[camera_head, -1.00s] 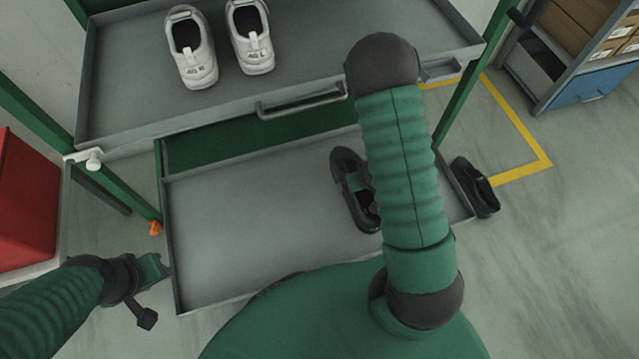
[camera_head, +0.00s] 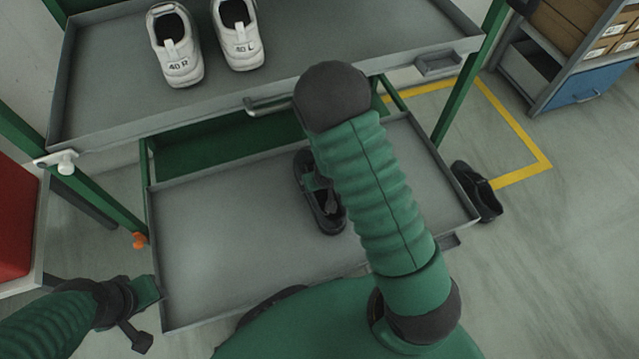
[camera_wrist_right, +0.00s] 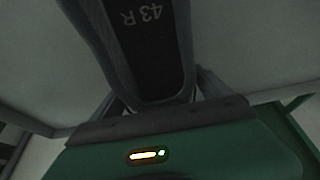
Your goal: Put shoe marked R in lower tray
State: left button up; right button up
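A black shoe (camera_head: 323,212) shows over the lower tray (camera_head: 215,225) in the head view, partly hidden by my right arm. In the right wrist view its heel end (camera_wrist_right: 150,60) reads "43 R" and sits between the fingers of my right gripper (camera_wrist_right: 155,92), which is shut on it. I cannot tell whether the sole touches the tray. A second black shoe (camera_head: 477,190) is on the right, outside the lower tray; no mark is legible. My left gripper (camera_head: 146,312) is left of the lower tray, near its front corner, apart from the shoes; its opening is unclear.
The upper tray (camera_head: 100,110) holds white shoes marked 40 R (camera_head: 176,50) and 40 L (camera_head: 238,38). Green rack posts flank the trays. A red bin (camera_head: 18,220) is at left and a box shelf (camera_head: 580,60) at upper right. The lower tray's left part is bare.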

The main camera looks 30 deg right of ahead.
jog(key=shift+o, duration=0.9)
jog(key=shift+r, duration=0.2)
jog(key=s+a+r+n+p, duration=0.1)
jog(key=s+a+r+p, duration=0.2)
jog(key=r, duration=0.8)
jog(key=s+a+r+n+g+y+p, duration=0.1)
jog(key=s+a+r+p, duration=0.2)
jog(key=s+a+r, duration=0.3)
notch_tip(320, 180, up, 5)
jog(key=shift+s+r+n+g, duration=0.1)
jog(key=shift+s+n+g, duration=0.25)
jog(key=shift+s, duration=0.8)
